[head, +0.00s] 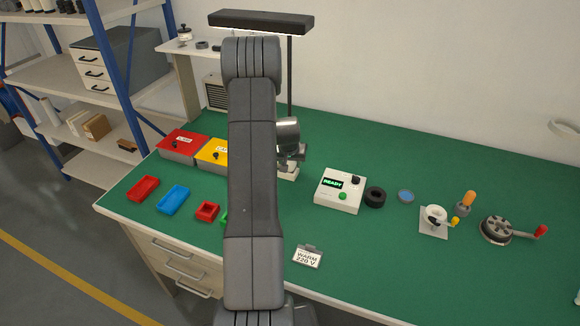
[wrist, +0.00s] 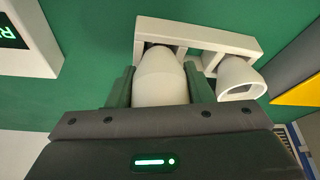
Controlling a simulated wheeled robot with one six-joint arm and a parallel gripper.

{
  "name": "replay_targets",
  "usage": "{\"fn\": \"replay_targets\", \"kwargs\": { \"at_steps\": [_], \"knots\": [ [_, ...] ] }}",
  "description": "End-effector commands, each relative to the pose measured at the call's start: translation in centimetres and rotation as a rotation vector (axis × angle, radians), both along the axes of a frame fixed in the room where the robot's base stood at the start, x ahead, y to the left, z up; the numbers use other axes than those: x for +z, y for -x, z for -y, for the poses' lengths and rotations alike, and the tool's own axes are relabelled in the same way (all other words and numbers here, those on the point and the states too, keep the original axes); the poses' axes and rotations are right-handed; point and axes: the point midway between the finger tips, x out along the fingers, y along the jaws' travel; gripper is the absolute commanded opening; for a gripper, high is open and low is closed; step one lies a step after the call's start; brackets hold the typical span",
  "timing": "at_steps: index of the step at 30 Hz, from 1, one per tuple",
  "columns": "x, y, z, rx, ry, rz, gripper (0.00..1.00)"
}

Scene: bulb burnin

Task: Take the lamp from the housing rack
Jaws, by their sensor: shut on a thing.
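The housing rack (wrist: 205,33) is a white bar-shaped holder on the green bench top. In the wrist view a white, rounded, tapering lamp (wrist: 160,78) stands at the rack's left part, its far end at the rack. My gripper (wrist: 160,86) is shut on this lamp, with one green finger on each side. A white hollow cup-shaped housing (wrist: 240,80) sits at the rack's right part, beside the right finger and apart from it. In the head view the rack (head: 288,173) shows only partly behind my arm, and the lamp cannot be made out there.
A white box with a READY display (head: 338,192) stands right of the rack, with a black ring (head: 375,197) beside it. A red box (head: 183,147) and a yellow box (head: 213,153) stand left. A WARM 220 V sign (head: 307,257) is at the front. A dark overhead bar (head: 262,21) stands behind.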

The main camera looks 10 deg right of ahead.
Motion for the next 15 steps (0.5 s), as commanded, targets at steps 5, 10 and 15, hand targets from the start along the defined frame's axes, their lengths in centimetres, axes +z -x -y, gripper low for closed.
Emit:
{"fn": "replay_targets", "kwargs": {
  "at_steps": [5, 10, 15],
  "knots": [
    [0.2, 0.0, 0.0, 0.0, 0.0, 0.001, 0.25],
    [2.0, -0.1, 0.0, -0.001, 0.001, 0.004, 0.25],
    [5.1, -0.1, 0.0, 0.0, 0.001, 0.006, 0.25]
  ]
}}
